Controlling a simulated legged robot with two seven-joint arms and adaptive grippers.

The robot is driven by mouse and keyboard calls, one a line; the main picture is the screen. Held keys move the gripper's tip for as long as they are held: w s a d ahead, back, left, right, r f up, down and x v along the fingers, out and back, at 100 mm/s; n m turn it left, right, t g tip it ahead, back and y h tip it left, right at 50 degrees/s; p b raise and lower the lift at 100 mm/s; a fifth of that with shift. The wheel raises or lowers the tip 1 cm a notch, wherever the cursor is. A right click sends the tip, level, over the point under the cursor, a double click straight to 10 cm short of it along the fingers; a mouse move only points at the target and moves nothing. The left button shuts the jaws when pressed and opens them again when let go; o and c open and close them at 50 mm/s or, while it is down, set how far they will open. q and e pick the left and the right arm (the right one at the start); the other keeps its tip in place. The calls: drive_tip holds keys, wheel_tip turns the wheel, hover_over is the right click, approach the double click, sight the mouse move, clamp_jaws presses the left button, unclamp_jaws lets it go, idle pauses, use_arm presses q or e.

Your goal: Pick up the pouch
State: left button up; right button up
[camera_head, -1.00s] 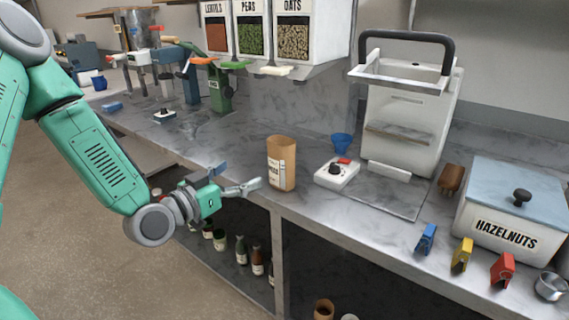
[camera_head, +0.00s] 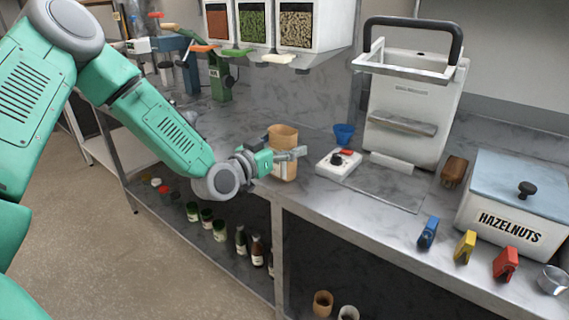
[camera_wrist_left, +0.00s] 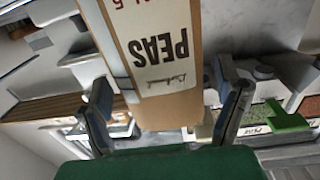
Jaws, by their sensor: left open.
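The pouch (camera_head: 283,137) is a brown kraft paper bag with an open top and a white label, standing upright near the counter's front edge in the head view. In the left wrist view the pouch (camera_wrist_left: 165,112) shows its label, reading "PEAS", upside down. My left gripper (camera_head: 293,155) is open at the pouch, with its fingers (camera_wrist_left: 166,95) on either side of it in the wrist view. I cannot tell whether either finger touches it. The gripper hides part of the pouch's label in the head view. My right gripper is not in view.
A white control box (camera_head: 339,163) and a blue cup (camera_head: 344,134) stand right of the pouch, before a white machine (camera_head: 412,115). Dispensers (camera_head: 297,27) hang behind. Colored clips and a hazelnuts bin (camera_head: 508,227) are further right. Bottles (camera_head: 241,241) stand on the shelf below.

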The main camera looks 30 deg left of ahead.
use_arm(q)
drive_tip(key=shift+w+a, duration=0.1)
drive_tip(key=shift+a, duration=0.25)
drive_tip(key=shift+d, duration=0.15)
drive_tip(key=c, duration=1.2)
drive_tip(key=shift+d, duration=0.2)
drive_tip(key=shift+c, duration=0.2)
drive_tip(key=shift+r, duration=0.1)
